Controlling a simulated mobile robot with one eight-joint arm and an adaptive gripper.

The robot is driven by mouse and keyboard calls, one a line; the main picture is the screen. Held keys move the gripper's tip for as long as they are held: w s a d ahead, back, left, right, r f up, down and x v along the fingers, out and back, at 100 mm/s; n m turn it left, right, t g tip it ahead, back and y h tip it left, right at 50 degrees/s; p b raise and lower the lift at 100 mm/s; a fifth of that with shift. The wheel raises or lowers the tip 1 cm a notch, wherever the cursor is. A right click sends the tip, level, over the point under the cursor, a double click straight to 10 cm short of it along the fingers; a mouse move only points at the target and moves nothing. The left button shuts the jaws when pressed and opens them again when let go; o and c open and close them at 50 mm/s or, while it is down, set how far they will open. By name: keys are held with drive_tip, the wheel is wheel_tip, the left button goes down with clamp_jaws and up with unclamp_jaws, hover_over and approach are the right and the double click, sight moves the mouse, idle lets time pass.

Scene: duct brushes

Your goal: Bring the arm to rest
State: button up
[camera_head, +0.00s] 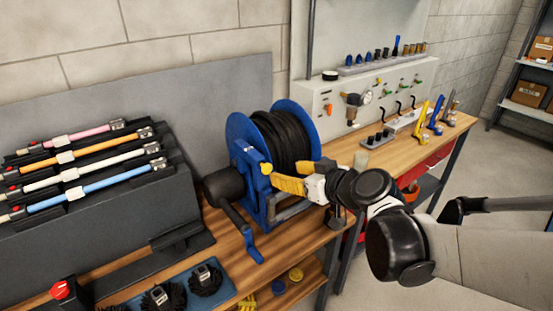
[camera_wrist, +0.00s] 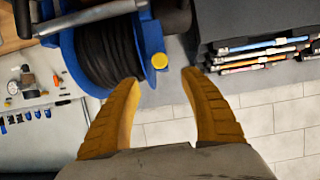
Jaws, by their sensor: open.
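My gripper (camera_head: 285,178) has yellow ribbed fingers and is at the right front of the blue hose reel, above the wooden workbench (camera_head: 345,148). In the wrist view the gripper (camera_wrist: 163,105) is open, with its two fingers apart and nothing between them. The hose reel (camera_head: 238,128) carries black hose and has a crank handle at its front; it also shows beyond the fingertips in the wrist view (camera_wrist: 68,55). In the head view I cannot tell whether the fingers touch the reel. My arm reaches in from the right.
A dark rack (camera_head: 90,225) with several coloured brush rods stands on the left. Round brushes (camera_head: 205,279) lie on a blue mat at the front. A grey panel (camera_head: 318,98) with gauge and fittings stands behind the bench. Floor is clear at right, before a shelf (camera_head: 530,112) with boxes.

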drive_tip(key=shift+s+d+r, duration=0.15)
drive_tip(key=shift+s+d, duration=0.05)
drive_tip(key=shift+s, duration=0.15)
drive_tip(key=s+d+f+m+g+h, duration=0.2)
drive_tip(key=s+d, duration=0.4)
drive_tip(key=s, duration=0.4)
drive_tip(key=s+d+f+m+g+h, duration=0.2)
drive_tip(key=s+d+f+m+h, duration=0.1)
drive_tip(key=s+d, duration=0.4)
drive_tip(key=s+m+h, duration=0.1)
drive_tip(key=s+h, duration=0.1)
drive_tip(key=s, duration=0.1)
drive_tip(key=shift+d+f+m+h, duration=0.25)
drive_tip(key=shift+m+h, duration=0.05)
drive_tip(key=shift+m, duration=0.1)
idle(1.2)
